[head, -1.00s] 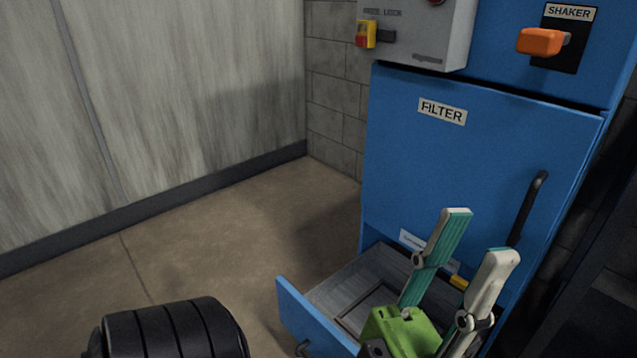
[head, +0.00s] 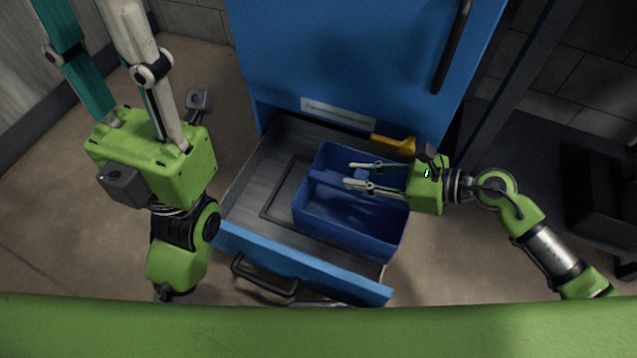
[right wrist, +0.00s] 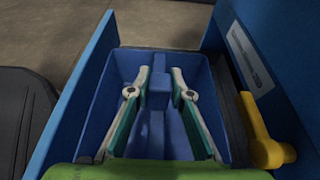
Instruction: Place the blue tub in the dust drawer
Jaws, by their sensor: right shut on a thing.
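The blue tub (head: 355,236) is within the walls of the open dust drawer (head: 262,168), towards its right side. Whether its base touches the drawer floor I cannot tell. My right gripper (head: 350,176) reaches in from the right and is shut on the tub's raised middle grip. The right wrist view shows the fingers (right wrist: 160,73) on both sides of that grip, with the tub (right wrist: 200,70) around them. My left gripper (head: 90,20) is raised at upper left, empty, its two fingers apart and its tips cut off by the frame.
A yellow lever (head: 393,143) sits at the drawer's back right, close to the tub. The drawer front has a dark handle (head: 262,278). The blue filter cabinet (head: 350,60) rises behind. Bare drawer floor shows left of the tub.

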